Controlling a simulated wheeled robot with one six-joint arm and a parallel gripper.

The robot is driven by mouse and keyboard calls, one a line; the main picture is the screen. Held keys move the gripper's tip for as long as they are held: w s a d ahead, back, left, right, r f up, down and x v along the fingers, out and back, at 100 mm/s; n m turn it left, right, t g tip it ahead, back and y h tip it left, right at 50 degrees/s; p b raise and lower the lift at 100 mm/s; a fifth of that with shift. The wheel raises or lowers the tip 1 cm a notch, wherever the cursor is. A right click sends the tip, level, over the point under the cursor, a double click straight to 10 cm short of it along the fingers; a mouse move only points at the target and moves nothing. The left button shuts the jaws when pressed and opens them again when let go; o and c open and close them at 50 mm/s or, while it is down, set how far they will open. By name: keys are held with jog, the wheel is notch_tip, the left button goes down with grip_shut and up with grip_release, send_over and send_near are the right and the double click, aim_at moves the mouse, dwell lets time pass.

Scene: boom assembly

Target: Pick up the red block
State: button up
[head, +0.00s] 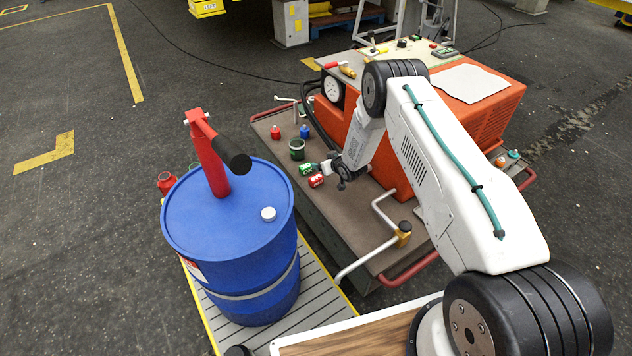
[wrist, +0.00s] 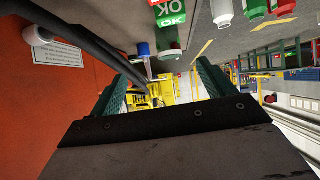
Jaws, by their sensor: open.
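A small red block (head: 316,180) with a pale marking lies on the brown top of the cart, just left of my gripper (head: 336,175) in the head view. A green block (head: 305,169) lies close beside it. In the wrist view a green block face marked OK (wrist: 170,14) shows at the top edge, with a sliver of red above it. My gripper (wrist: 163,85) is open, its two green fingers spread with nothing held between them. In the head view the fingers are small and partly hidden by my own wrist.
An orange machine (head: 480,115) stands on the cart (head: 340,222) right of the blocks. A dark green cup (head: 297,149), a red bottle (head: 275,132) and a blue bottle (head: 304,131) stand behind them. A blue drum (head: 235,235) with a red pump stands to the left.

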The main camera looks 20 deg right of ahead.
jog(key=y, duration=0.1)
send_near(317, 178)
jog(key=shift+w+a+f+t, duration=0.15)
jog(key=shift+w+a+f, duration=0.15)
jog(key=shift+w, duration=0.3)
jog(key=shift+w+a+f+t, duration=0.15)
jog(key=shift+w+a+f, duration=0.1)
jog(key=shift+w+f, duration=0.25)
jog(key=shift+w+a+f, duration=0.3)
jog(key=shift+w+f, duration=0.25)
jog(key=shift+f, duration=0.1)
jog(key=shift+x, duration=3.15)
jog(key=shift+d+r, duration=0.1)
jog(key=shift+d, duration=0.05)
jog(key=c, duration=1.1)
